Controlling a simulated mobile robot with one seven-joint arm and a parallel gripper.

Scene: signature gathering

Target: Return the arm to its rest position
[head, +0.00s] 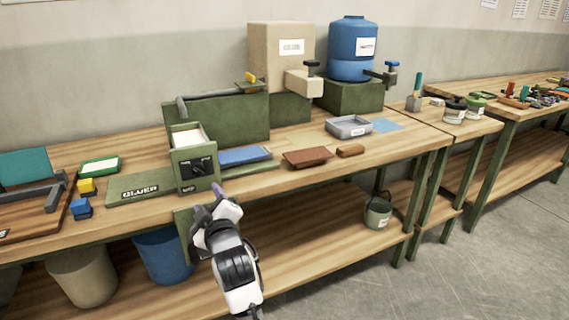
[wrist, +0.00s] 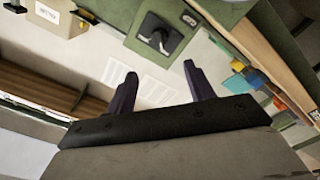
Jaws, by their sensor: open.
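My gripper (head: 228,207) is at the front edge of the workbench (head: 300,178), just below and to the right of the green gluer box (head: 195,170). My white and black arm reaches up to it from the bottom of the head view. In the wrist view the two dark fingers of my gripper (wrist: 158,90) stand apart with nothing between them. The gluer's dark knob plate also shows in the wrist view (wrist: 160,34), beyond the fingers. The wrist view is strongly tilted.
A grey tray (head: 349,127), a brown block (head: 307,158) and blue sheets (head: 240,156) lie on the bench. Bins (head: 163,255) stand below. The floor at right is clear.

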